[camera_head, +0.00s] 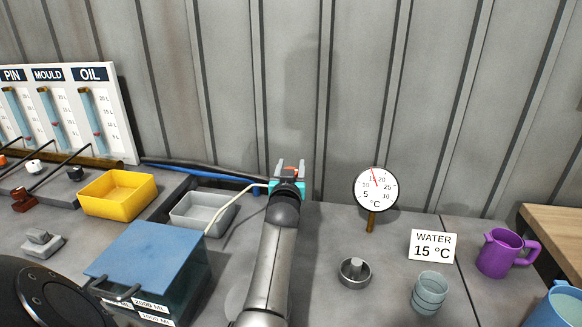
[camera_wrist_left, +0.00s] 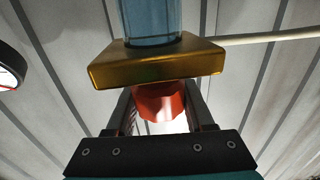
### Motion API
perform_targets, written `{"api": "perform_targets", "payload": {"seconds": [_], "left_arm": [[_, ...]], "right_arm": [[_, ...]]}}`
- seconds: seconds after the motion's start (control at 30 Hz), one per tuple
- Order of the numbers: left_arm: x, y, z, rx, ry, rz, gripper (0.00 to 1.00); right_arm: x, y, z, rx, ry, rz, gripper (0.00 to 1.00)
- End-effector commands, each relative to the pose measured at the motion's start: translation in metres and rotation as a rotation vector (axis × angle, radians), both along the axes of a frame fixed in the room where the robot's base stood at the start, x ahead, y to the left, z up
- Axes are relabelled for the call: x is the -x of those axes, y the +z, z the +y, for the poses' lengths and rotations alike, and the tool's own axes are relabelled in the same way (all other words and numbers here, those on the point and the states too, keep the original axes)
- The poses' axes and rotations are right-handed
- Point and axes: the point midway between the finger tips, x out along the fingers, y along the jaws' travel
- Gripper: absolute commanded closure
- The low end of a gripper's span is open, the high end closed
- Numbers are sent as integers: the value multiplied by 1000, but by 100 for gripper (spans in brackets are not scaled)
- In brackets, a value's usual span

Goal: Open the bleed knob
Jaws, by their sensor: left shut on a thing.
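The bleed knob is a small red-orange knob (camera_wrist_left: 160,102) below a brass block (camera_wrist_left: 158,64) in the left wrist view. A clear blue tube (camera_wrist_left: 152,20) rises from the block. My left gripper (camera_wrist_left: 161,112) is shut on the knob, one dark finger on each side. In the head view my left gripper (camera_head: 290,172) is near the grey wall, at the back of the bench, and a bit of red (camera_head: 291,170) shows between its fingers. The brass block and tube cannot be made out there. My right gripper is not in view.
A gauge board (camera_head: 98,110) with PIN, MOULD and OIL columns stands at the left. A yellow bin (camera_head: 118,208), grey bin (camera_head: 190,222) and blue-lidded container (camera_head: 150,250) are left of my arm. A thermometer dial (camera_head: 376,205), a water sign and cups are to its right.

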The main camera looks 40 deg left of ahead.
Motion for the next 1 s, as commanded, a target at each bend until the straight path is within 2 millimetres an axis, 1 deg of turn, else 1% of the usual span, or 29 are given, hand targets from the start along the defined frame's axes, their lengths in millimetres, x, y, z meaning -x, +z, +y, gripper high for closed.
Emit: {"api": "perform_targets", "payload": {"seconds": [0.07, 0.23, 0.33, 0.43, 0.53, 0.83, 1.0], "left_arm": [[-1, 3, 0, -5, -12, 0, 100], [-2, 7, -1, -12, -81, 0, 100], [-3, 8, -2, -13, -131, -2, 100], [-4, 8, -4, -13, -180, -4, 100], [-5, 8, -5, -14, -226, -6, 100], [-7, 8, -10, -13, -353, -12, 100], [-7, 7, -11, -9, -390, -11, 100]], "right_arm": [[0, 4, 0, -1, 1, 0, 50], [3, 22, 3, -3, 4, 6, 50], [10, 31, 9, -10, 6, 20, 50], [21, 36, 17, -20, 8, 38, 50], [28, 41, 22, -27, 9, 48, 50], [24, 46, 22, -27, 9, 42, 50], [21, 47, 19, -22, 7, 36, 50]]}}
